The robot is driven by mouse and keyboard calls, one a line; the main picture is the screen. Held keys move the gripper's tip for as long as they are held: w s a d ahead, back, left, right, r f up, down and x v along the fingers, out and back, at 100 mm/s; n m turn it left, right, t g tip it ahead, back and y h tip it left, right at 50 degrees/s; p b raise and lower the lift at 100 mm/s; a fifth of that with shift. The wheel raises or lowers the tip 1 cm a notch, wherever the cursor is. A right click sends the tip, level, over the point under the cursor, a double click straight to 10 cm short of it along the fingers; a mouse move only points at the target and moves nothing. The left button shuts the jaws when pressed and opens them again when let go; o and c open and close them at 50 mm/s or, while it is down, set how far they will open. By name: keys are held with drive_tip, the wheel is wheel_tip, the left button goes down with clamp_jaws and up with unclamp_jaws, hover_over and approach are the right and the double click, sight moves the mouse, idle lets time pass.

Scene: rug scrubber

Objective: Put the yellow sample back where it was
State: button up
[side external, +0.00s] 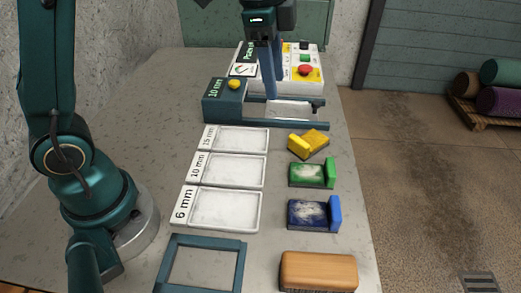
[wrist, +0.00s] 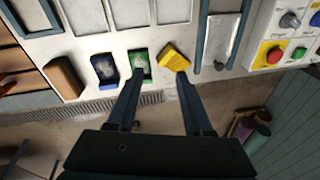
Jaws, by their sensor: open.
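The yellow sample (side external: 308,142) lies on the table's right side, in line with the green sample (side external: 312,174) and the blue sample (side external: 314,213). It sits askew, its thick yellow end to the left, while the other two have theirs to the right. In the wrist view the yellow sample (wrist: 174,57) is turned beside the green one (wrist: 141,64). My gripper (side external: 269,98) is open and empty. In the side view it hangs in front of the scrubber machine (side external: 226,105). In the wrist view its fingers (wrist: 160,80) point toward the green and yellow samples, apart from both.
Three white trays (side external: 224,210) labelled 15, 10 and 6 mm lie left of the samples, all empty. A control box (side external: 313,76) with a red button stands at the back.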

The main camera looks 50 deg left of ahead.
drive_tip(key=s+f+n+t, duration=0.1)
drive_tip(key=s+n, duration=0.4)
drive_tip(key=s, duration=0.2)
drive_tip(key=s+a+f+n+t, duration=0.1)
drive_tip(key=s+n+t, duration=0.1)
drive_tip(key=s+n, duration=0.4)
drive_tip(key=shift+s+a+f, duration=0.25)
drive_tip(key=shift+s+f, duration=0.1)
drive_tip(key=shift+s, duration=0.9)
